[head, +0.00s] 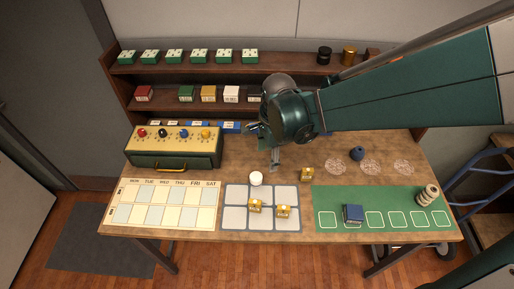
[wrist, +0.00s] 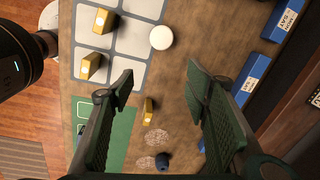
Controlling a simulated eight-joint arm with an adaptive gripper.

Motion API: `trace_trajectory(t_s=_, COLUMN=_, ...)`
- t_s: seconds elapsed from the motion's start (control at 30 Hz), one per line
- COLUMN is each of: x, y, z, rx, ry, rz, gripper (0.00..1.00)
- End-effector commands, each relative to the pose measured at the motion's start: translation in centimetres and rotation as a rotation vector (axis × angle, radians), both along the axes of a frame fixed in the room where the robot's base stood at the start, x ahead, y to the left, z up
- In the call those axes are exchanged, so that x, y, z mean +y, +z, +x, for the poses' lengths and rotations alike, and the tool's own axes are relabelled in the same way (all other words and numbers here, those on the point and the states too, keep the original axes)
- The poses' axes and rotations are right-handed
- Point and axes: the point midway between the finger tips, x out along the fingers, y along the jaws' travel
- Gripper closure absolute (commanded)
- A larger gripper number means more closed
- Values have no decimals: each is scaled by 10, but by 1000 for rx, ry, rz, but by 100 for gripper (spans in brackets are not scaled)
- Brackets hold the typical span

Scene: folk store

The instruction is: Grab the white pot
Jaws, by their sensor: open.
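The white pot (head: 256,178) is a small round white thing on the wooden table, at the back edge of the grey-squared mat. It also shows in the wrist view (wrist: 161,37), upper middle, beyond my fingertips. My gripper (head: 275,161) is above the table, behind and slightly right of the pot in the head view. In the wrist view my gripper (wrist: 158,82) has its two fingers spread wide with nothing between them. The pot is apart from both fingers.
Yellow boxes (head: 255,205) stand on the grey-squared mat (head: 236,190), with another yellow box (head: 306,174) to the right. A dark blue pot (head: 358,153) stands farther right. A green drawer unit (head: 172,152) is at left. Shelves (head: 190,105) line the back.

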Motion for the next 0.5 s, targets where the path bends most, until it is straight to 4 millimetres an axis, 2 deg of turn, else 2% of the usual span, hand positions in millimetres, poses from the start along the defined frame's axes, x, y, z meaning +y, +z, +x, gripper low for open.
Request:
trace_trajectory(t_s=0.03, x=7, y=-11, z=2, rx=12, ry=-26, rz=0, gripper=53)
trace_trajectory(t_s=0.2, x=25, y=-40, z=4, rx=54, ry=-131, rz=-7, gripper=53)
trace_trajectory(t_s=0.4, x=41, y=-66, z=4, rx=91, ry=-227, rz=-17, gripper=53)
trace_trajectory(t_s=0.5, x=45, y=-73, z=4, rx=99, ry=-254, rz=-20, gripper=53)
